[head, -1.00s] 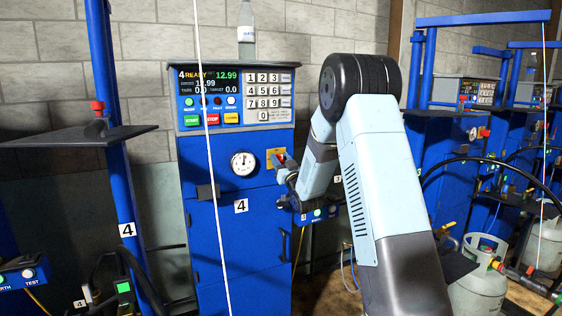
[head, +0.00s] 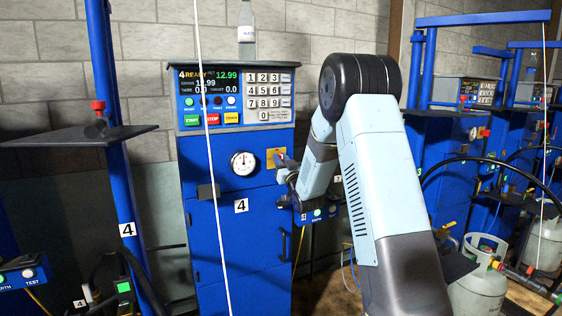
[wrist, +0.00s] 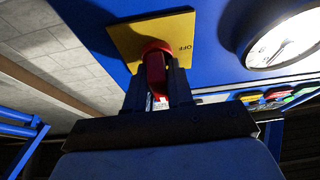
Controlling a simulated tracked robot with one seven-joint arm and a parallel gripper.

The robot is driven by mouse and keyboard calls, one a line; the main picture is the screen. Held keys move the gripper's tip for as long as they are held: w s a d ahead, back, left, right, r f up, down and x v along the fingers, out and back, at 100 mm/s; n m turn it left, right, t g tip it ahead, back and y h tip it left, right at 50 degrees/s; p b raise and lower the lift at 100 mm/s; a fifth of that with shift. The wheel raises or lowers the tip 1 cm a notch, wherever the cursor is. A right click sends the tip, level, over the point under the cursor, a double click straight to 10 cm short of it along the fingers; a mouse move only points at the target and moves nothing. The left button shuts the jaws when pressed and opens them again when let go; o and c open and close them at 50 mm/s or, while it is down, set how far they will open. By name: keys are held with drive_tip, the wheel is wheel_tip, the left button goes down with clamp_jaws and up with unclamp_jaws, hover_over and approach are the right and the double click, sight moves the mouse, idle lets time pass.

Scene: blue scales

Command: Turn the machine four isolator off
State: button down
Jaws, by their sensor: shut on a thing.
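The machine four isolator is a red rotary handle (wrist: 155,72) on a yellow square plate (wrist: 122,38), fixed to the blue machine front. In the head view the yellow plate (head: 272,153) is right of the round gauge, partly covered by my gripper (head: 282,166). In the wrist view the fingers of my gripper (wrist: 157,90) are closed around the red handle, one on each side. The word OFF shows on the plate, right of the handle. The handle's exact angle against the plate markings is hard to tell.
A round white gauge (head: 244,163) is close beside the isolator. Above it are the keypad (head: 269,97) and coloured buttons (head: 212,119). A water bottle (head: 246,32) stands on the machine. A dark shelf (head: 75,137) juts out at left; gas cylinders (head: 480,292) stand at right.

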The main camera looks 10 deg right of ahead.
drive_tip(key=shift+d, duration=0.1)
drive_tip(key=n+y, duration=0.1)
drive_tip(key=n, duration=0.2)
drive_tip(key=n+g+y, duration=0.1)
drive_tip(key=n+y, duration=0.1)
drive_tip(key=n, duration=0.4)
drive_tip(key=n+g+y, duration=0.1)
drive_tip(key=n, duration=0.1)
drive_tip(key=n+g+y, duration=0.1)
drive_tip(key=n, duration=0.1)
drive_tip(key=shift+a+f, duration=0.1)
drive_tip(key=shift+a, duration=0.2)
drive_tip(key=n+g, duration=0.1)
drive_tip(key=n, duration=0.2)
drive_tip(key=n+g, duration=0.1)
drive_tip(key=n, duration=0.2)
drive_tip(key=shift+s+a+f+g+y, duration=0.1)
drive_tip(key=shift+a+f+g+y, duration=0.1)
drive_tip(key=shift+g+y, duration=0.2)
drive_tip(key=shift+f+n+g, duration=0.2)
drive_tip(key=shift+n+g, duration=0.4)
drive_tip(key=shift+n, duration=0.9)
drive_tip(key=shift+f, duration=0.1)
drive_tip(key=c, duration=1.1)
unclamp_jaws()
drive_tip(key=shift+d, duration=0.1)
